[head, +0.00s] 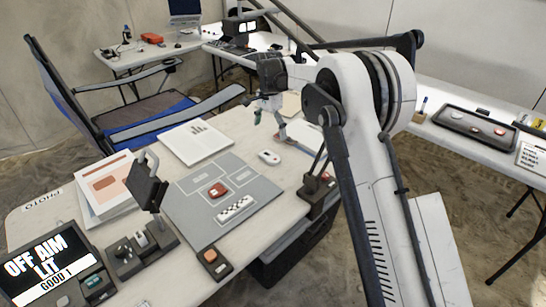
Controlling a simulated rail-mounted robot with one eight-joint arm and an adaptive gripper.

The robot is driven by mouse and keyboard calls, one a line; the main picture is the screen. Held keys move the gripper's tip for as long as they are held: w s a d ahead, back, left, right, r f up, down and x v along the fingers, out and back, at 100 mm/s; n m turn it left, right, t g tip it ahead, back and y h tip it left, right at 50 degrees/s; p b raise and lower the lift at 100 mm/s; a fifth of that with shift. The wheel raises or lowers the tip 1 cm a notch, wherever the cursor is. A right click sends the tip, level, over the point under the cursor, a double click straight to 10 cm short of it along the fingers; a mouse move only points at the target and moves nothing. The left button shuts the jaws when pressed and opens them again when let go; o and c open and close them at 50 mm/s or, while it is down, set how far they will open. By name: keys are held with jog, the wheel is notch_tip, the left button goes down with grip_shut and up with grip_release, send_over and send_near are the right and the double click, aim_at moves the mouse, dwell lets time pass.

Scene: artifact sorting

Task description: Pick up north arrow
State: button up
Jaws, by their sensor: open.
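My gripper (270,122) hangs over the far right part of the near table, past the grey mat (182,210). Its fingers look apart, with nothing clearly between them. A small reddish flat piece (291,141) lies on the table just below and right of the fingers; it is too small to tell whether it is the north arrow. On the mat lie a red object (218,190) and a black-and-white checkered scale bar (235,208). No north arrow can be made out with certainty.
A white mouse (269,157) and printed sheets (195,142) lie near the mat. A stand with a dark head (146,187) and a lit screen (50,262) stand at the left. A blue folding chair (145,110) is behind. A dark tray (477,126) lies on the right table.

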send_over(270, 156)
jog(key=f, duration=0.6)
jog(key=shift+s+f+b, duration=0.2)
jog(key=shift+f+b, duration=0.1)
jog(key=shift+w+f+b, duration=0.15)
jog(key=shift+f+b, duration=0.25)
jog(key=shift+f, duration=2.35)
jog(key=shift+c, duration=0.3)
jog(key=c, duration=1.2)
jog(key=shift+r, duration=0.15)
